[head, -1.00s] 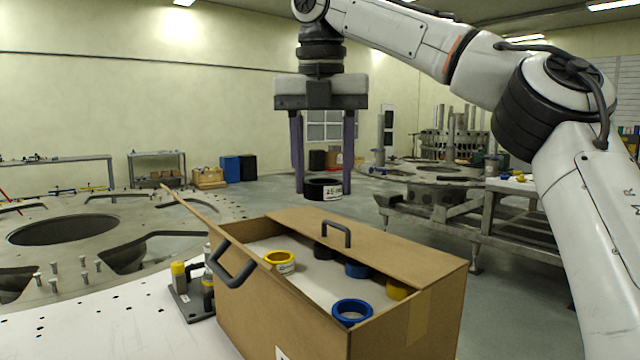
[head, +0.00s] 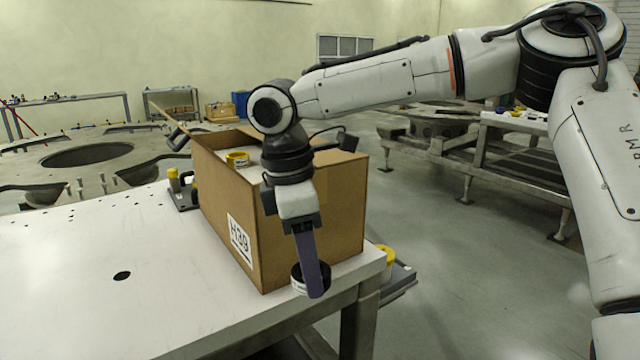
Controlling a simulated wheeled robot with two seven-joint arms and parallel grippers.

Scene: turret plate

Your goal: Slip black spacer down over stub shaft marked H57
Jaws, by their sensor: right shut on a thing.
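My right gripper (head: 312,284) points down in front of the cardboard box, at its near right corner. It is shut on the black spacer (head: 297,273), a short ring with a white label whose writing is too small to read. One purple finger covers part of the spacer; the other finger is hidden. The spacer is by the white table's front right corner; I cannot tell its exact height above the top. I cannot make out a stub shaft marked H57. My left gripper is not in view.
The cardboard box (head: 222,207), labelled H39 or similar, stands open on the white table (head: 80,270), with a yellow ring (head: 237,158) inside. A small fixture with a yellow-topped post (head: 173,180) stands left of it. Another yellow ring (head: 386,254) shows beyond the table's right edge. The left tabletop is clear.

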